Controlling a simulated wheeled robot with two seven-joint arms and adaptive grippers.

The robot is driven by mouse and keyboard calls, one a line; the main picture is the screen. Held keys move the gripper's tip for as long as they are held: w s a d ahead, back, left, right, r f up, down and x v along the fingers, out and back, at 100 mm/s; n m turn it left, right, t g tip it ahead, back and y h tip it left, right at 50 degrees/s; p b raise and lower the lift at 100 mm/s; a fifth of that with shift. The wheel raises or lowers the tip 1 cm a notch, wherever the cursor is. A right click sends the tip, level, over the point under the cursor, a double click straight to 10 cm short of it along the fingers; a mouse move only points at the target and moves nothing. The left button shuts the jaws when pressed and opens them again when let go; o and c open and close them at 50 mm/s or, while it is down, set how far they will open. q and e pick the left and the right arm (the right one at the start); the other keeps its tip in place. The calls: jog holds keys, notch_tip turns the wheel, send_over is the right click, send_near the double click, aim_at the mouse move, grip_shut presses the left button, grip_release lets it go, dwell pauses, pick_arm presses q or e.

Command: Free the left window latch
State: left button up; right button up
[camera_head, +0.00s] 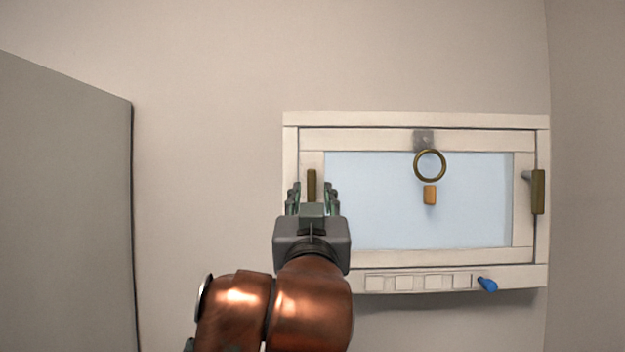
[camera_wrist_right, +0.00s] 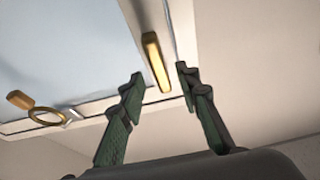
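The left window latch (camera_head: 311,183) is a brass-coloured bar standing upright on the left side of the white window frame. My right gripper (camera_head: 313,195) is in front of it, open, with a fingertip showing on each side of the latch. In the right wrist view the latch (camera_wrist_right: 155,58) shows beyond and between the open fingertips (camera_wrist_right: 160,76). No contact between fingers and latch is visible. My gripper hides the frame just below the latch. My left gripper is not in view.
A second brass latch (camera_head: 538,192) sits on the window's right side. A brass ring (camera_head: 430,165) and a small orange-brown tab (camera_head: 430,195) hang before the pane. A blue handle (camera_head: 487,284) sticks out at the sill's right. A grey panel (camera_head: 65,210) stands far left.

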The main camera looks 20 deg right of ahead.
aim_at(312, 191)
jog(key=p+x, duration=0.1)
jog(key=x, duration=0.1)
jog(key=shift+w, duration=0.4)
jog(key=shift+w+r, duration=0.1)
jog(key=shift+w, duration=0.25)
jog(key=shift+d, duration=0.1)
grip_shut()
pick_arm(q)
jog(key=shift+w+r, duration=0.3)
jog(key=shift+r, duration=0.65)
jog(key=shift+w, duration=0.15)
